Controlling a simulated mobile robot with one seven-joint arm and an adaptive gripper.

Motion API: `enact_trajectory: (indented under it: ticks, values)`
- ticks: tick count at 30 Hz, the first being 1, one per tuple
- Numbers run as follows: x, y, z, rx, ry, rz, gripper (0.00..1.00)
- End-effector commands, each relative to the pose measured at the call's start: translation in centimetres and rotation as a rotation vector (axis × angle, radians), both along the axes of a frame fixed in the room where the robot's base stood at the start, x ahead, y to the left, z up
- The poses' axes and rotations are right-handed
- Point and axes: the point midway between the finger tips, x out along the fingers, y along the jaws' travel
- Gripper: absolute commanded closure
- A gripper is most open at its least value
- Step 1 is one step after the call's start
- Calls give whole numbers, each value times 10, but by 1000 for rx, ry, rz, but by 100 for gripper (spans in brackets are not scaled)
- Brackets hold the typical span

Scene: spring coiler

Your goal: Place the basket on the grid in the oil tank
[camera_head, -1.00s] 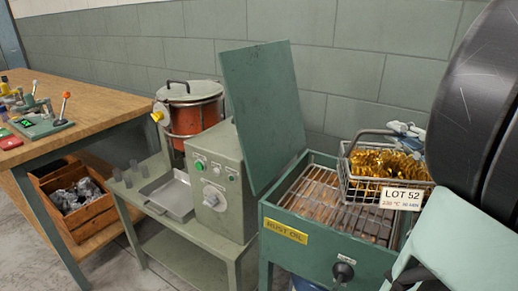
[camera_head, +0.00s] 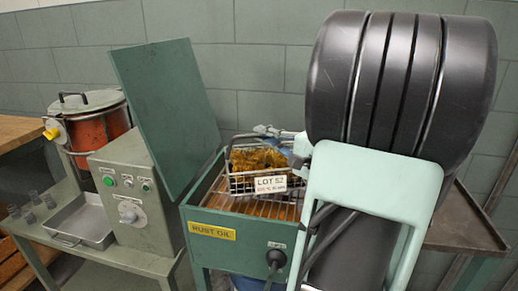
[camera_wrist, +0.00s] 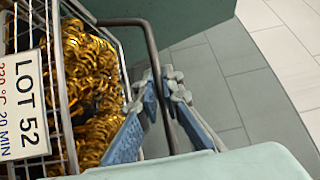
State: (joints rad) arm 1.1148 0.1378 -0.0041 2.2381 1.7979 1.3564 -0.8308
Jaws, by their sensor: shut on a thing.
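The wire basket (camera_head: 240,186) holds gold-coloured coiled springs (camera_head: 258,158) and a "LOT 52" tag (camera_head: 271,184). It is over the back part of the green oil tank (camera_head: 258,248), marked "RUST OIL". The tank's grid (camera_head: 268,208) shows in front of and below the basket. I cannot tell whether the basket touches the grid. My gripper (camera_head: 270,131) is behind the basket, largely hidden by my arm. In the wrist view, the blue-padded fingers of my gripper (camera_wrist: 165,84) are shut on the basket's handle bar (camera_wrist: 158,75), beside the springs (camera_wrist: 92,85).
The tank's lid (camera_head: 165,110) stands open on the left. A control box (camera_head: 130,200), a metal tray (camera_head: 82,222) and a red pot (camera_head: 98,130) stand on a bench to the left. A dark metal table (camera_head: 465,225) is on the right. A wall is behind.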

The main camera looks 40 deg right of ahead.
Motion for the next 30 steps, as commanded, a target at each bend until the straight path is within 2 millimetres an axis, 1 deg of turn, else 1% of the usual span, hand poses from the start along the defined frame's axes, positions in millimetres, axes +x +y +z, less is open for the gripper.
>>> enact_trajectory:
  ticks: [1, 3, 6, 14, 19, 20, 24, 30]
  values:
    - [1, 0, -10, 1, -3, 0, 100]
    - [0, -1, -21, 2, -3, -1, 100]
    - [0, -1, -30, 1, -3, -1, 100]
    - [0, 0, -29, 0, -4, 0, 100]
    - [0, 0, -33, 0, -4, 0, 100]
    - [0, 0, -34, 1, 1, 0, 90]
    - [0, 0, -33, 1, 1, 0, 76]
    - [0, 0, -33, 2, 1, 0, 76]
